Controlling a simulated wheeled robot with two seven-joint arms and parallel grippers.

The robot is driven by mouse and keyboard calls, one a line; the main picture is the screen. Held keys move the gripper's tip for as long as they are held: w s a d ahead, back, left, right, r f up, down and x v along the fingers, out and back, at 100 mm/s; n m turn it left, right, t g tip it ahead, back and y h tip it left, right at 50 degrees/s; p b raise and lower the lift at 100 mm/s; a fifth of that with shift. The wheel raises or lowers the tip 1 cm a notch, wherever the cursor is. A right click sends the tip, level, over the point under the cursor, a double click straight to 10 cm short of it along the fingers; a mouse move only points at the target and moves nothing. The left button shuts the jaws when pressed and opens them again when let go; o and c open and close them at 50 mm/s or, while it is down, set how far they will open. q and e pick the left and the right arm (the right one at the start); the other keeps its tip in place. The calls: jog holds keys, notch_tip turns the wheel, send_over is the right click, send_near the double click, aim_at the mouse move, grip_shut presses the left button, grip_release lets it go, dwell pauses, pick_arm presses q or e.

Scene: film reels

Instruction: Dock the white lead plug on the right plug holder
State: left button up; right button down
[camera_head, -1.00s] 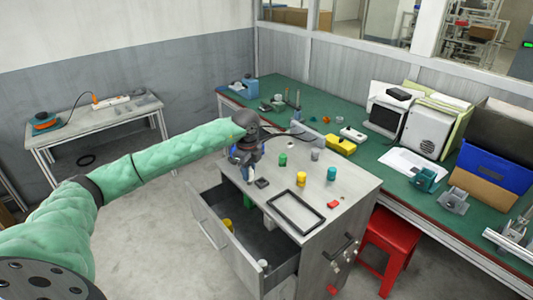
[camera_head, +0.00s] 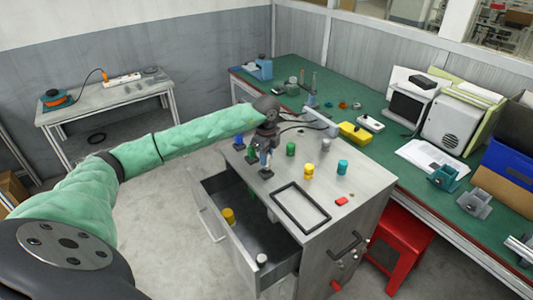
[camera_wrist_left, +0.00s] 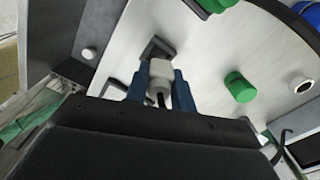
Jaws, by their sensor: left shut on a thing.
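My left gripper (camera_head: 265,158) is over the left back part of the grey cabinet top. In the left wrist view its blue fingers (camera_wrist_left: 160,86) are shut on the white lead plug (camera_wrist_left: 160,70), with a black cable running back from it. A dark square holder (camera_wrist_left: 157,48) lies just beyond the plug in that view; it also shows below the gripper in the head view (camera_head: 266,174). I cannot tell whether plug and holder touch. Another dark piece (camera_wrist_left: 117,88) is partly hidden by the left finger. My right gripper is not in view.
Green (camera_head: 291,149), yellow (camera_head: 309,171) and teal (camera_head: 342,167) cylinders stand on the cabinet top. A black rectangular frame (camera_head: 280,194) lies near its front edge. The drawer (camera_head: 262,232) is open below. A green workbench (camera_head: 385,150) stands behind.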

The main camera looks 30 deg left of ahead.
pick_arm(q)
jog(key=shift+f, duration=0.45)
jog(key=shift+s+f, duration=0.25)
jog(key=shift+f, duration=0.05)
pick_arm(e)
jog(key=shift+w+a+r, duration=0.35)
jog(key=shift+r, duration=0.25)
pick_arm(q)
jog(key=shift+w+f, duration=0.1)
jog(key=shift+w, duration=0.05)
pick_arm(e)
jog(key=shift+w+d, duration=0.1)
pick_arm(q)
jog(key=shift+b, duration=0.4)
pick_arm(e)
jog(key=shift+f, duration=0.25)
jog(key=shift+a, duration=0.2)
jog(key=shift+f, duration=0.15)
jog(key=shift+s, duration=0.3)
